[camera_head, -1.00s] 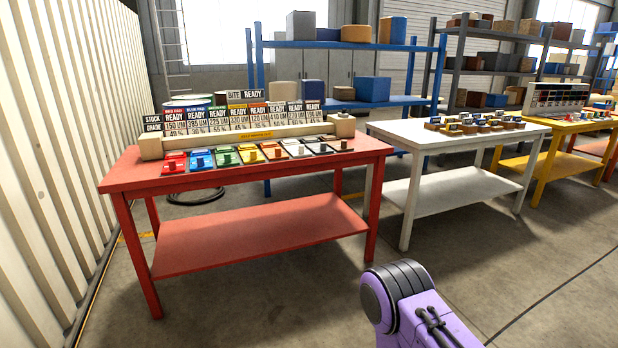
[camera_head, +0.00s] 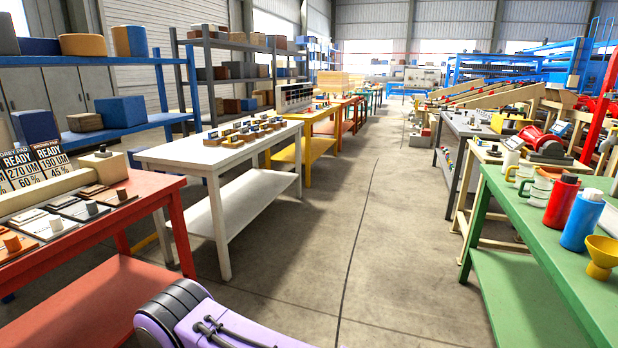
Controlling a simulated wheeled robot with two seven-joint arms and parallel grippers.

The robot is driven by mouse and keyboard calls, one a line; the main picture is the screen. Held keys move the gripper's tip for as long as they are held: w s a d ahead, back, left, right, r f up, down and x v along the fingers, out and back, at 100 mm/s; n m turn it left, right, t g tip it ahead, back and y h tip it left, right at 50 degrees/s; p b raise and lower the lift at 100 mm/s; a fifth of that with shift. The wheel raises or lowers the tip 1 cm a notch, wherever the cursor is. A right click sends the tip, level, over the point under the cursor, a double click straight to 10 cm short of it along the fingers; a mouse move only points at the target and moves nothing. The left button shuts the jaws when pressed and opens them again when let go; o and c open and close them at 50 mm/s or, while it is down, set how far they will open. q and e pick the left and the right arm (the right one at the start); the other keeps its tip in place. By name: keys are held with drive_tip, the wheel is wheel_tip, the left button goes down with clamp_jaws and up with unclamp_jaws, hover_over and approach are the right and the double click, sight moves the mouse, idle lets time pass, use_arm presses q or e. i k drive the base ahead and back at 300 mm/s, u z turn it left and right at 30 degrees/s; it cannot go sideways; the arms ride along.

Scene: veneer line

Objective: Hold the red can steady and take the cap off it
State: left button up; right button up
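A red can (camera_head: 561,200) with a dark cap (camera_head: 569,179) stands upright on the green table (camera_head: 538,232) at the right. The cap sits on top of the red can. Neither of my grippers is in view, and nothing of mine touches the can. Only a purple link of my arm shows at the bottom.
A yellow funnel (camera_head: 601,257) stands beside the blue can, with mugs (camera_head: 537,187) behind the red can. A red table (camera_head: 150,200) and a white table (camera_head: 180,154) stand at the left. The concrete aisle (camera_head: 385,210) between the rows is clear.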

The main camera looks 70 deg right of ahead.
sight(562, 199)
drive_tip(key=z, duration=1.3)
drive_tip(key=i, duration=0.85)
drive_tip(key=z, duration=2.65)
